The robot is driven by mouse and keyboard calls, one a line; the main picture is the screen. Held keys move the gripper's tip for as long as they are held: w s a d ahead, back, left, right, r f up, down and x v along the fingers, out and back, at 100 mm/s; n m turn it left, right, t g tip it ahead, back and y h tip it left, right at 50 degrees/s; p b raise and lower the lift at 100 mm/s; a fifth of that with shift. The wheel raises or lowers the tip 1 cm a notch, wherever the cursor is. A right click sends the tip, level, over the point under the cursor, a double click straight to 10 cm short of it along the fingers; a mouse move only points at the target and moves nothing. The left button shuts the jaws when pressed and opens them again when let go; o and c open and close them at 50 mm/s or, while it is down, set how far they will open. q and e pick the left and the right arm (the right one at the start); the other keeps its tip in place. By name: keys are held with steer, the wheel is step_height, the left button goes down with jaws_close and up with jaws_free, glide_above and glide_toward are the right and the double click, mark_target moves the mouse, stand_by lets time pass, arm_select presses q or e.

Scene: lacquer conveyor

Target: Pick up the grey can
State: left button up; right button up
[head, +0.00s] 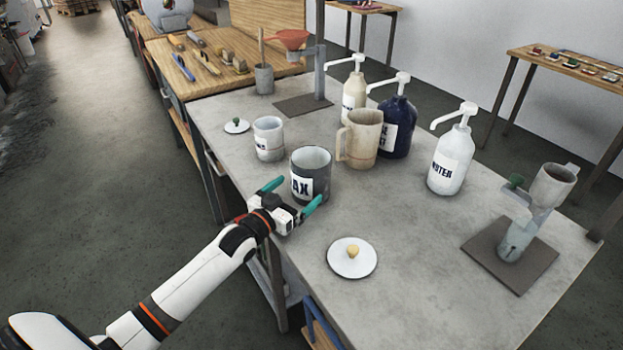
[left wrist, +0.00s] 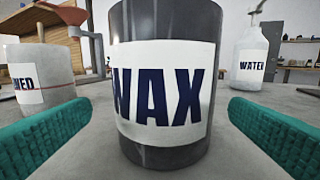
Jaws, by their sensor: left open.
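The grey can (head: 311,176) stands upright on the grey table, open at the top, with a white label reading "AX" in the head view. In the left wrist view the can (left wrist: 165,150) fills the middle, its label reading "WAX". My left gripper (head: 292,194) is open at the table's near edge, in front of the can. Its teal fingers (left wrist: 165,135) show on either side of the can in the left wrist view, with gaps between them and it. My right gripper is not in view.
A lighter labelled can (head: 268,139) stands just behind left, and a beige jug (head: 359,140) behind right. A white lid with a knob (head: 350,260) lies in front. Pump bottles, including a white one (head: 451,160), stand farther right.

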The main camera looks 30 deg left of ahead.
arm_select(q)
steer(key=w, duration=0.2)
steer(key=w+d, duration=0.1)
steer(key=w, duration=0.3)
steer(key=shift+w+d+f+p, duration=0.15)
steer(key=shift+d+f+p, duration=0.1)
steer(key=shift+f+p, duration=0.05)
steer(key=shift+r, duration=0.1)
steer(key=c, duration=1.2)
steer(key=shift+o, duration=0.2)
steer(key=shift+r, duration=0.15)
